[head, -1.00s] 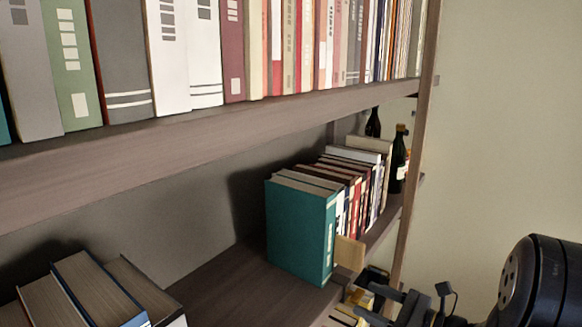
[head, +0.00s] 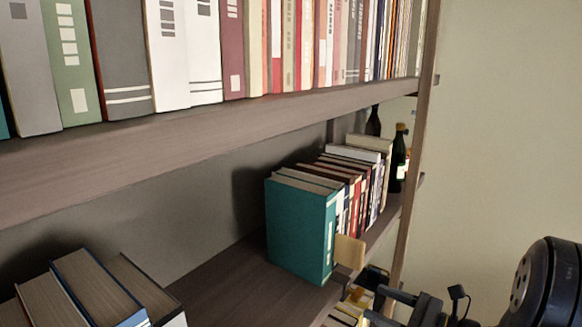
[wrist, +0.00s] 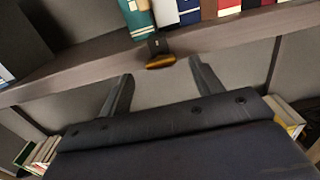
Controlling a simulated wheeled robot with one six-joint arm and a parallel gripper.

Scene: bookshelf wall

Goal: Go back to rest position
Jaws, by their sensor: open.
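My gripper (wrist: 161,72) is open in the wrist view, with its two fingers apart and nothing gripped between them. It faces the edge of the middle shelf (wrist: 95,72). A small dark piece with an orange-brown underside (wrist: 160,60) shows at that edge, beyond the gap between the fingers; I cannot tell what it is. In the head view my gripper (head: 385,302) is at the lower right, in front of and below the shelf edge and partly cut off by the frame. The teal book (head: 300,228) stands upright on the shelf to its left.
A pale wooden block (head: 350,252) is beside the teal book at the shelf edge. Dark bottles (head: 398,160) stand at the shelf's far end. Several thick books (head: 95,290) are at the lower left. The upper shelf (head: 200,132) is full of books. Bare wall (head: 505,120) is at right.

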